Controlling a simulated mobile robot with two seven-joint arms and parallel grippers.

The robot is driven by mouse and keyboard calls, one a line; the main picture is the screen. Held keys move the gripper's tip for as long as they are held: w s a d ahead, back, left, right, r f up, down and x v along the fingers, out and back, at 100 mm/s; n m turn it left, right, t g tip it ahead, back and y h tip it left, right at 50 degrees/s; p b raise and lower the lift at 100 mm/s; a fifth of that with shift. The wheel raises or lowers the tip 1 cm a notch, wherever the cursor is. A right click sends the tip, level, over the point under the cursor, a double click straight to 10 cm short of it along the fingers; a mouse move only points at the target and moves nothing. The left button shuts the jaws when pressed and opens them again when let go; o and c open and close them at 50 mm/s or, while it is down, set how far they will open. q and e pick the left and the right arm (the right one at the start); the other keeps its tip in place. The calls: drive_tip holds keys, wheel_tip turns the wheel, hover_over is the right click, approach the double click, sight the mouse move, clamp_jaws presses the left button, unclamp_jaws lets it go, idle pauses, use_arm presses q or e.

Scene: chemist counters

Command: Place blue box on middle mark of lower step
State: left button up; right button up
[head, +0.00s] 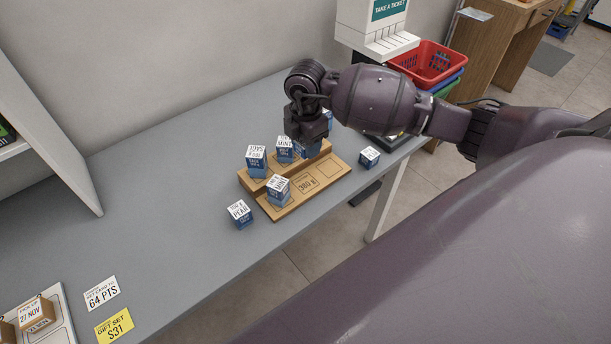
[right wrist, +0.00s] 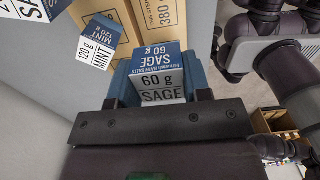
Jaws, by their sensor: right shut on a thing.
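My right gripper (head: 307,138) is shut on a blue and white box (right wrist: 158,62) labelled SAGE 60 g; it is over the back right of the wooden two-step stand (head: 330,179). In the head view the arm largely hides the held box. The lower step has a blue box (head: 278,192) on its left part. Its middle mark (head: 307,184), a printed outline reading 380 g, is bare, and so is its right part. A SAGE box (head: 256,161) and a MINT box (head: 284,152) stand on the upper step. Whether the held box touches the stand cannot be told.
A PEAR box (head: 240,214) lies left of the stand and another blue box (head: 369,157) right of it, near the counter edge. A ticket dispenser (head: 376,28) and red basket (head: 428,62) stand behind. Grey counter (head: 180,215) to the left is clear.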

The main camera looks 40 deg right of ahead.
sight(305, 183)
wheel_tip(305, 183, down, 12)
drive_tip(key=shift+r+b, duration=0.1)
drive_tip(key=shift+b, duration=0.25)
idle(0.4)
drive_tip(key=o, duration=0.7)
drive_tip(key=shift+f, duration=0.2)
drive_tip(key=shift+c, duration=0.2)
